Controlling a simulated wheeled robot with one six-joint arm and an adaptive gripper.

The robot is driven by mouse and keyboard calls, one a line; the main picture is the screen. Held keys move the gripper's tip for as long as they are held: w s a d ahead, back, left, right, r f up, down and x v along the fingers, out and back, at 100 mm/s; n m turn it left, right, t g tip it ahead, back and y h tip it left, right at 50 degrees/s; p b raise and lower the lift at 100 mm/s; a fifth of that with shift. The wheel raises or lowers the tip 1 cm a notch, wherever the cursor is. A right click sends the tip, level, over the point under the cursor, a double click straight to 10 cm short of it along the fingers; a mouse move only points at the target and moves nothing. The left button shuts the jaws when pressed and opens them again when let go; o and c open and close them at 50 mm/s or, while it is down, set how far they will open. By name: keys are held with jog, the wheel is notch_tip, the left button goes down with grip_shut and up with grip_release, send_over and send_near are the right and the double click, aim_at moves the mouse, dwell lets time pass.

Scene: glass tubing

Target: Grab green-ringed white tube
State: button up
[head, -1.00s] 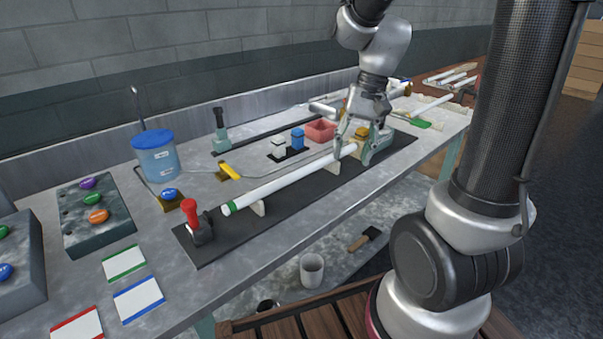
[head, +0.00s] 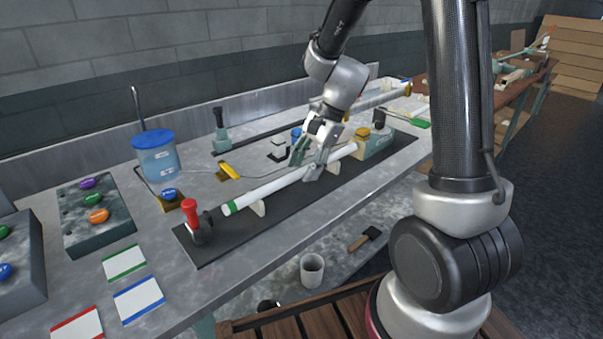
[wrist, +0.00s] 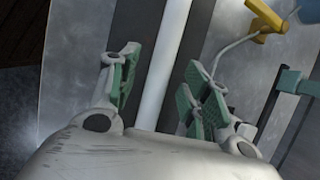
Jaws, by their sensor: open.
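The white tube (head: 270,189) with a green ring (head: 232,208) near its left end lies along a black mat, raised on small white supports. Its right end reaches a pale green block fixture with a yellow knob. My gripper (head: 307,172) is open over the right half of the tube, one finger on each side. In the wrist view the tube (wrist: 163,65) runs between the open fingers (wrist: 160,92), with a gap on both sides. I cannot tell how far the fingertips reach below the tube.
A red-handled clamp (head: 192,217) stands by the tube's ringed end. Colour-edged cards (head: 139,299) lie at the front left.

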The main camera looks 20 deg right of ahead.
jog(key=shift+a+f, duration=0.15)
jog(key=shift+f, duration=0.1)
grip_shut()
jog(key=shift+r, duration=0.15)
